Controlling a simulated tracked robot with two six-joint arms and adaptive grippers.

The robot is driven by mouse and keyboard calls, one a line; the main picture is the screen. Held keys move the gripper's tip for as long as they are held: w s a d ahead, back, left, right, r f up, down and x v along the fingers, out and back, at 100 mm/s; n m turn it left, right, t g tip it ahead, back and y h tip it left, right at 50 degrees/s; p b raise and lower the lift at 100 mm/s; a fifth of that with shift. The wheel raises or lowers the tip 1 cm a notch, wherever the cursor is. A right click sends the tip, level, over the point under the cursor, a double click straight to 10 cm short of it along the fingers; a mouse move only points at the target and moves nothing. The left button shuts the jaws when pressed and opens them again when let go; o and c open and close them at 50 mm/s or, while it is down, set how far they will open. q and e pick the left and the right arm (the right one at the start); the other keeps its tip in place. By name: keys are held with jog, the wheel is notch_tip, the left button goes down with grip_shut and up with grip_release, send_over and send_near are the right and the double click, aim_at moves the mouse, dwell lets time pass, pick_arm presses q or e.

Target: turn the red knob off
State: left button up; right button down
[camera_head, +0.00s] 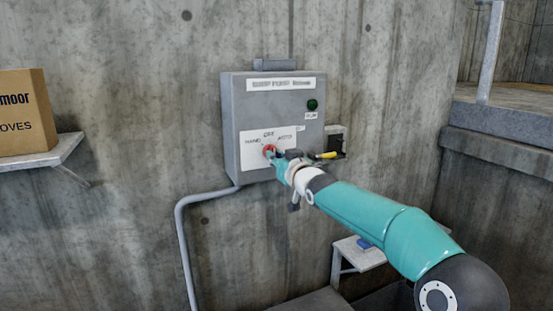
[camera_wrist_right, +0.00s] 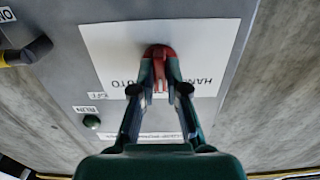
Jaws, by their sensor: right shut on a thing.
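The red knob (camera_head: 269,149) sits on a white label plate (camera_head: 252,160) on the front of a grey control box (camera_head: 232,110). The plate reads HAND, OFF and AUTO around the knob. My right gripper (camera_head: 275,155) reaches in from the lower right and is shut on the knob. In the right wrist view, the fingers of the right gripper (camera_wrist_right: 159,80) close on both sides of the red knob (camera_wrist_right: 158,52). The fingers partly hide the knob, so I cannot tell exactly which label it points to. My left gripper is not in view.
A green RUN lamp (camera_head: 312,104) is at the box's upper right. A small dark fitting with a yellow part (camera_head: 328,155) juts out beside the box. A conduit (camera_head: 183,240) runs down below it. A cardboard box (camera_head: 25,112) stands on a shelf at left.

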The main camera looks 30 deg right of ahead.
jog(key=shift+f, duration=0.15)
jog(key=c, duration=1.2)
grip_release()
jog(key=shift+s, duration=0.15)
jog(key=s, duration=1.1)
jog(key=shift+s+a, duration=0.35)
